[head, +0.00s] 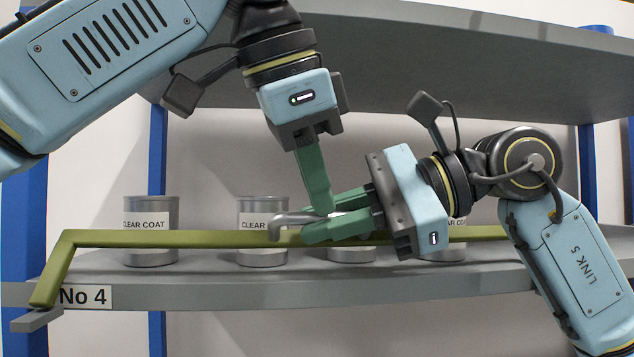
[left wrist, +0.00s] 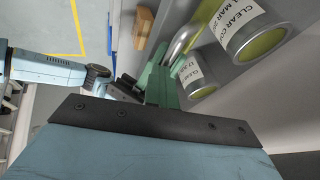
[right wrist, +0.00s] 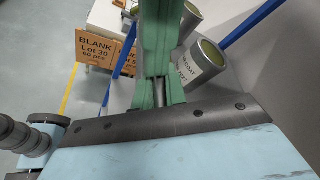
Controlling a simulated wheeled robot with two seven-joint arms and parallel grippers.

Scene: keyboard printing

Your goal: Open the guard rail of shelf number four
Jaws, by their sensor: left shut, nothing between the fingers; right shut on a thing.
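The olive guard rail (head: 180,239) runs across the front of the shelf marked by the No 4 label (head: 85,296). Its left end bends down to the shelf edge. A grey metal handle (head: 289,219) with a bent end lies at the rail; it also shows in the left wrist view (left wrist: 186,42). My right gripper (head: 318,220) is shut on this handle, its fingers lying across the rail from the right. My left gripper (head: 321,207) points down, shut and empty, its tips close to the right fingers. Whether they touch is unclear. My right arm hides part of the rail's right side.
Several clear coat cans (head: 150,212) stand on the grey shelf (head: 200,290) behind the rail. A higher shelf (head: 450,45) hangs above. Blue posts (head: 157,150) stand behind. An orange sign reading BLANK (right wrist: 98,50) shows in the right wrist view.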

